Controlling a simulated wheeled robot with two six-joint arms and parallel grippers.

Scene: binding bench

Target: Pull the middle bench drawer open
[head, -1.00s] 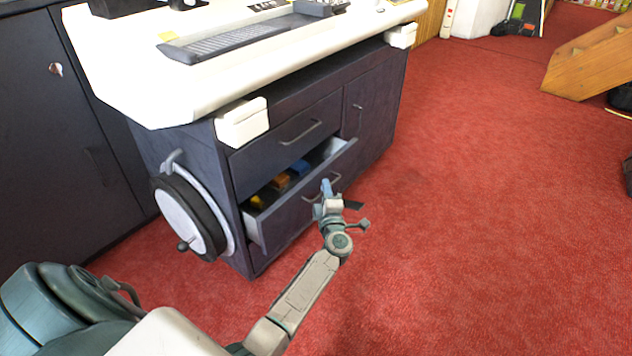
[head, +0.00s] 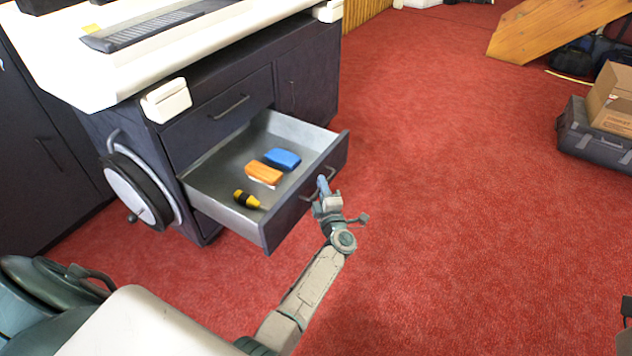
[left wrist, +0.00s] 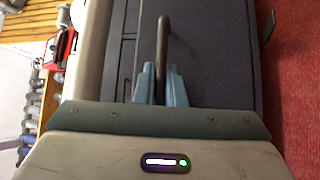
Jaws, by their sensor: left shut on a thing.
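The middle bench drawer (head: 283,220) stands well out from the dark bench (head: 312,85), below the closed top drawer (head: 222,117). Inside it lie a blue block (head: 283,159), an orange block (head: 263,173) and a yellow-and-black tool (head: 247,199). My left gripper (head: 321,189) is at the drawer's front, shut on its bar handle (head: 330,174). In the left wrist view the gripper's blue-grey fingers (left wrist: 160,82) sit on either side of the dark handle (left wrist: 163,40). My right gripper is not in view.
A round handwheel (head: 138,192) sticks out from the bench's left side. Red carpet (head: 440,200) lies clear in front and to the right. A dark case (head: 590,142) with a cardboard box (head: 612,100) stands at the far right, near wooden stairs (head: 545,30).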

